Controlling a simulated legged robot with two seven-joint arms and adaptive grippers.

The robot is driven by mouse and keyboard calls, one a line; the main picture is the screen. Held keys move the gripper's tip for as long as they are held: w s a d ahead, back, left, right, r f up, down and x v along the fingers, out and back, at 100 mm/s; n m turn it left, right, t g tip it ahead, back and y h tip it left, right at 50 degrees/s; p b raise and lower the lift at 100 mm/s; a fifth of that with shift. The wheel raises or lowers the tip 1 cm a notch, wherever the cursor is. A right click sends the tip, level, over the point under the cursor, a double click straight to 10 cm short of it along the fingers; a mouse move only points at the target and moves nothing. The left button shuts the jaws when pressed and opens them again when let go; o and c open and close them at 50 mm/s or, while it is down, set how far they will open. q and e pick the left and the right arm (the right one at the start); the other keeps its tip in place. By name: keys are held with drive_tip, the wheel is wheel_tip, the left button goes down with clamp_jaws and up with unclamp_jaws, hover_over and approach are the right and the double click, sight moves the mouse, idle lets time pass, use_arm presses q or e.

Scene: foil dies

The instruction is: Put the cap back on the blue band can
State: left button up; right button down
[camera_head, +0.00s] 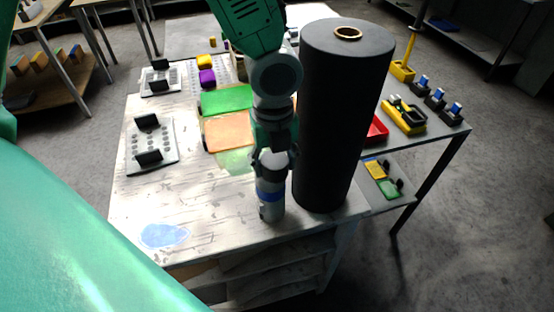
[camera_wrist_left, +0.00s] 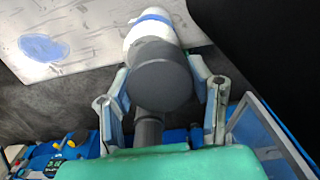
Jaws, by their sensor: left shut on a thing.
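The blue band can (camera_head: 270,205) stands upright near the front edge of the white worktable (camera_head: 200,225). It is pale with a blue band and also shows at the top of the left wrist view (camera_wrist_left: 152,28). My left gripper (camera_head: 274,155) is directly above the can, pointing down. Its two fingers (camera_wrist_left: 160,88) are shut on the dark grey round cap (camera_wrist_left: 162,78). The cap lines up with the can's top; I cannot tell whether it is fully seated. My right gripper is not in view.
A tall black cylinder (camera_head: 345,120) with a copper ring (camera_head: 348,33) on top stands close to the right of the gripper. Green (camera_head: 226,100) and orange (camera_head: 229,132) panels lie behind the can. The table's front left, by a blue patch (camera_head: 165,235), is clear.

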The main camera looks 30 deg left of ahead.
use_arm(q)
drive_tip(key=shift+a+f, duration=0.1)
drive_tip(key=shift+a, duration=0.3)
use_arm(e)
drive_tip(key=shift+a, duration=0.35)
use_arm(q)
drive_tip(key=o, duration=0.9)
drive_tip(key=shift+a, duration=0.1)
drive_tip(key=shift+c, duration=0.2)
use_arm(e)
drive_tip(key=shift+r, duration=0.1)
use_arm(q)
drive_tip(key=shift+d, duration=0.2)
drive_tip(key=o, duration=0.5)
drive_tip(key=shift+d, duration=0.15)
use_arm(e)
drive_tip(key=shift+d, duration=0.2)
